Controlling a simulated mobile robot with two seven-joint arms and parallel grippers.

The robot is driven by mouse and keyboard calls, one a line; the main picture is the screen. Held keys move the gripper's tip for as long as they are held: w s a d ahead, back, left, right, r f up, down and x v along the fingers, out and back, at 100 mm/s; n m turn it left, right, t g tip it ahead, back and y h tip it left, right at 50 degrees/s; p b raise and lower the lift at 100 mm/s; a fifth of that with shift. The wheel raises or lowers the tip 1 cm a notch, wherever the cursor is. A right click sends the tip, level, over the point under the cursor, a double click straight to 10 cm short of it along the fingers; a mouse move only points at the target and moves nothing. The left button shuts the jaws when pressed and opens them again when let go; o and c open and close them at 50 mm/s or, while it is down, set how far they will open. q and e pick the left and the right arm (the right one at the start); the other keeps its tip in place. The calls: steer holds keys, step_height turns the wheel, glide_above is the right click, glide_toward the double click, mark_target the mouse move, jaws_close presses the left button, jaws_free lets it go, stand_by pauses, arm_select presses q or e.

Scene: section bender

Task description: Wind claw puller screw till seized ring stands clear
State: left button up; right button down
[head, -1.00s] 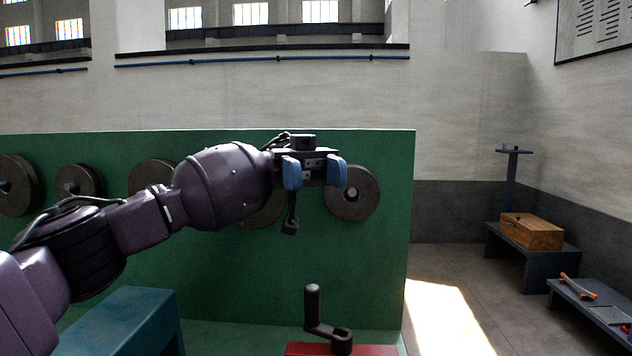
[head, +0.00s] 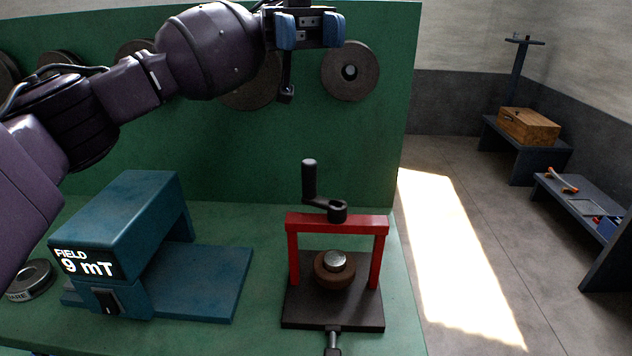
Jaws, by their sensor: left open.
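The claw puller is a red frame (head: 338,222) on a dark base plate (head: 305,317) on the green bench. A black crank handle (head: 310,184) stands upright on top of it, at the left end of its arm. Below the crossbar a brown, rusty-looking ring (head: 321,275) sits around a short metal stub (head: 336,260). I cannot tell how far the ring sits down the stub. My left gripper (head: 309,30) is open and empty, raised above and behind the puller, apart from the crank. My right gripper is out of view.
A teal device (head: 140,215) with a "FIELD 9 mT" display stands left of the puller. Round discs (head: 350,70) hang on the green back panel. A wooden box (head: 528,126) rests on a stand at right. Bare bench lies between the teal device and the puller.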

arm_select(q)
step_height(320, 180, up, 4)
steer(key=s+t+p, duration=0.1)
steer(key=s+p, duration=0.1)
steer(key=s, duration=0.1)
steer(key=t+y+p, duration=0.7)
steer(key=t, duration=0.8)
glide_above(309, 161)
steer(key=shift+n, duration=0.3)
steer(key=f, duration=1.4)
steer(key=shift+s+a+f, duration=0.1)
steer(key=shift+s+f, duration=0.1)
steer(key=shift+s, duration=0.2)
steer(key=shift+w, duration=0.35)
steer(key=shift+w+f+t+h, duration=0.1)
steer(key=shift+t+h, duration=0.2)
steer(key=shift+f, duration=0.25)
step_height(309, 161, down, 9)
steer(key=shift+r+p, duration=0.2)
steer(key=shift+p, duration=0.55)
steer(key=shift+f, duration=0.8)
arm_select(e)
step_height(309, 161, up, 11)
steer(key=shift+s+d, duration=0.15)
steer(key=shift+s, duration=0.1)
